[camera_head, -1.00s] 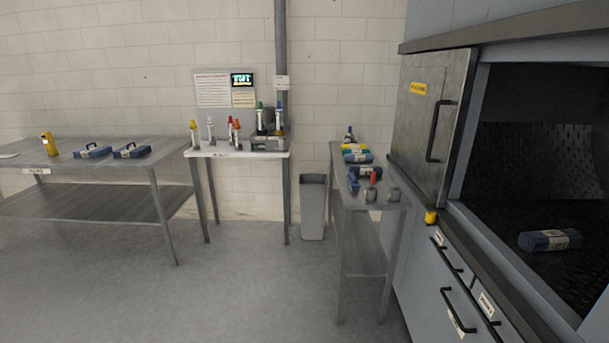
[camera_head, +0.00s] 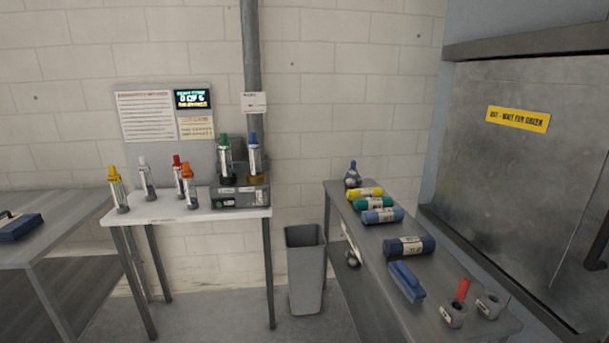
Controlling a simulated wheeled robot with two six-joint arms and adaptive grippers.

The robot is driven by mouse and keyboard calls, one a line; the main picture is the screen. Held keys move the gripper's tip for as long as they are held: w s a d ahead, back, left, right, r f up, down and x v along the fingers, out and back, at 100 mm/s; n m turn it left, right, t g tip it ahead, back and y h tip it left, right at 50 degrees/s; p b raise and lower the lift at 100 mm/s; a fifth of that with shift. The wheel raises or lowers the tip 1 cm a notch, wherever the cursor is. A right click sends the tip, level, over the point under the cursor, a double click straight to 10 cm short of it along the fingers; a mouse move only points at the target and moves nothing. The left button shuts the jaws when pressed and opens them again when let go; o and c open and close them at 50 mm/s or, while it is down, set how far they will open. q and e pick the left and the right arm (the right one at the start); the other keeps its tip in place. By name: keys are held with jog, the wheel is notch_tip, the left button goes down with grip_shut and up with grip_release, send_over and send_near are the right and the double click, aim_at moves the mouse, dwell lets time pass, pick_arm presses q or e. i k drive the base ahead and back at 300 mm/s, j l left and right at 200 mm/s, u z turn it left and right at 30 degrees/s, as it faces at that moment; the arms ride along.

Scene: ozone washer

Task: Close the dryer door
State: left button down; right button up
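The dryer door is a grey metal panel (camera_head: 520,185) at the right of the head view. It carries a yellow label (camera_head: 517,119) with dark print. A dark handle (camera_head: 599,240) is cut off by the right picture edge. The door's right side and any opening beyond it are outside the view. Neither of my grippers is in view.
A narrow metal table (camera_head: 385,325) with rolled bundles, a blue brush-like item (camera_head: 407,281) and small holders stands in front of the door's left side. A grey bin (camera_head: 305,270) and a white table (camera_head: 160,216) with several bottles stand by the wall.

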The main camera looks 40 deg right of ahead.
aim_at(523, 174)
jog(key=i+z, duration=0.25)
jog(key=i, duration=0.2)
jog(key=i+j+z, duration=0.25)
jog(key=i, duration=0.2)
jog(key=i+j+z, duration=0.2)
jog(key=i, duration=0.3)
jog(key=i+l+z, duration=0.1)
jog(key=z, duration=0.4)
jog(key=i+z, duration=0.3)
jog(key=z, duration=0.15)
jog(key=i+z, duration=0.2)
jog(key=z, duration=0.3)
jog(key=i+j+z, duration=0.15)
jog(key=z, duration=0.3)
jog(key=i+j+z, duration=0.2)
jog(key=z, duration=0.3)
jog(key=i+j+z, duration=0.15)
jog(key=j+z, duration=0.15)
jog(key=z, duration=0.15)
